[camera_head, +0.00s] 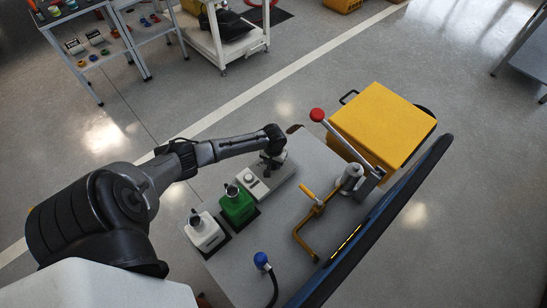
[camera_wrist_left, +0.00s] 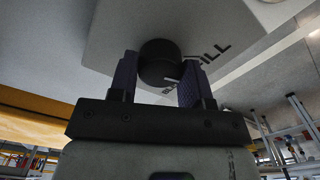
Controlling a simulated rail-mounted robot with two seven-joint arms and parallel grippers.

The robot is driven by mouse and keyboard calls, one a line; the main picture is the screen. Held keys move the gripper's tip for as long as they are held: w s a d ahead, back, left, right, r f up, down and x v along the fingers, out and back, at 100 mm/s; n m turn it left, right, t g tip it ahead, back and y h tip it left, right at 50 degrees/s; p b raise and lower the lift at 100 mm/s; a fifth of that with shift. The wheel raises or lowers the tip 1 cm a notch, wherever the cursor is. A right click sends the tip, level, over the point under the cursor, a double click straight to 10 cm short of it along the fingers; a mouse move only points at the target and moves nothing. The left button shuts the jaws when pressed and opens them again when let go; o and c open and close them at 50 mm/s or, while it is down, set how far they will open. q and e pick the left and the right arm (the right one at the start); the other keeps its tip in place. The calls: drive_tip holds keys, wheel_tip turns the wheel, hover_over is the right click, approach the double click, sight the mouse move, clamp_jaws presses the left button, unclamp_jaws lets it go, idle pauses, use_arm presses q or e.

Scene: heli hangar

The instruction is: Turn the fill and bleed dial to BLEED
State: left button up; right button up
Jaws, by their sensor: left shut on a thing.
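The fill and bleed dial is a round black knob (camera_wrist_left: 158,60) on a light grey panel face (camera_wrist_left: 110,30) in the left wrist view. The word FILL shows beside it, and part of another marking is hidden behind a finger. My left gripper (camera_wrist_left: 158,82) has its two dark fingers on either side of the knob and is shut on it. In the head view my left gripper (camera_head: 265,165) reaches down to the light grey box (camera_head: 276,187) on the cart, and it hides the dial there. My right gripper is in neither view.
A yellow case (camera_head: 383,122) stands at the far right. Open floor lies beyond.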

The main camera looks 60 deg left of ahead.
use_arm(q)
drive_tip(key=shift+r+m+p, duration=0.2)
drive_tip(key=shift+m+p, duration=0.45)
drive_tip(key=shift+m, duration=0.35)
drive_tip(key=m+p, duration=0.1)
drive_tip(key=m, duration=0.1)
drive_tip(key=shift+f+m, duration=0.1)
drive_tip(key=shift+m, duration=0.2)
drive_tip(key=m+p, duration=0.1)
drive_tip(key=m, duration=0.2)
drive_tip(key=shift+f, duration=0.1)
drive_tip(key=shift+m+p, duration=0.35)
drive_tip(key=shift+m, duration=0.75)
drive_tip(key=o, duration=0.9)
